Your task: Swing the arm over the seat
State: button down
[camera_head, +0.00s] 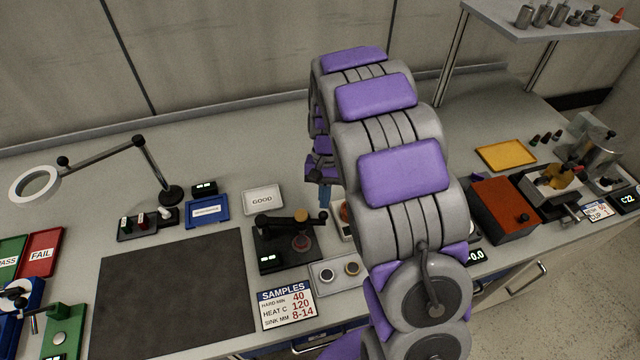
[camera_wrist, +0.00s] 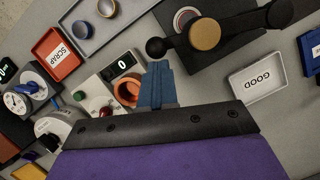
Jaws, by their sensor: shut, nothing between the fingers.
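The black swing arm (camera_head: 278,222) lies across the dark tester base (camera_head: 272,262), with a tan round cap on it. In the wrist view the arm (camera_wrist: 240,22) runs from a black ball at its near left end to a thick black end at right. The round seat (camera_head: 301,243) with a reddish centre is just in front of the cap; in the wrist view the seat (camera_wrist: 186,18) is partly covered by the cap and arm. My gripper (camera_head: 324,198) points down above and behind the arm's right end. Its blue fingers (camera_wrist: 158,82) are shut, empty, close to the ball.
A GOOD tray (camera_head: 263,200) lies behind the tester. A grey tray with two rings (camera_head: 340,275) lies at its front right. A SCRAP tray (camera_wrist: 55,53) and a device with an orange ring (camera_wrist: 128,90) stand nearby. The dark mat (camera_head: 170,295) is clear.

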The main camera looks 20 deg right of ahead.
aim_at(326, 215)
jog(key=s+m+p, duration=0.1)
jog(key=s, duration=0.1)
jog(key=shift+s+a+r+m+p, duration=0.1)
jog(key=shift+s+m+p, duration=0.3)
jog(key=shift+s+a+m+y, duration=0.3)
jog(key=shift+s+m, duration=0.1)
jog(key=shift+s, duration=0.05)
jog(key=shift+w+d, duration=0.1)
